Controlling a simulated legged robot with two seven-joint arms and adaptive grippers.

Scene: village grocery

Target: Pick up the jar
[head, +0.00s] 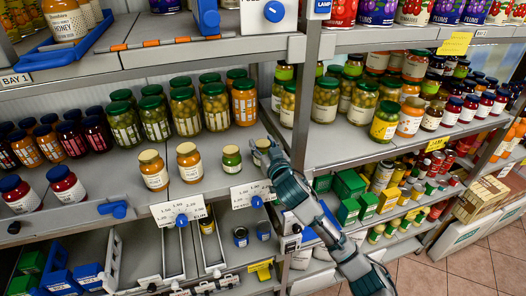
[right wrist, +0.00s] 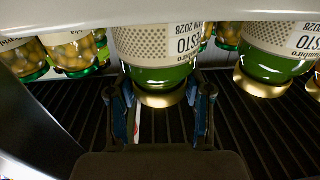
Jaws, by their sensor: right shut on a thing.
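A small pesto jar (head: 262,148) with a gold lid, green contents and a pale label is at the right end of the front row on the middle shelf. My right gripper (head: 267,162) reaches it from the front right and is shut on it, partly hiding it. My left gripper is not in view.
A like pesto jar (head: 231,159) stands close to the left, then orange-filled jars (head: 189,163). Taller green-lidded jars (head: 215,107) stand behind. A shelf upright (head: 298,110) is close on the right. The shelf above hangs over the row. Price tags (head: 250,193) line the front edge.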

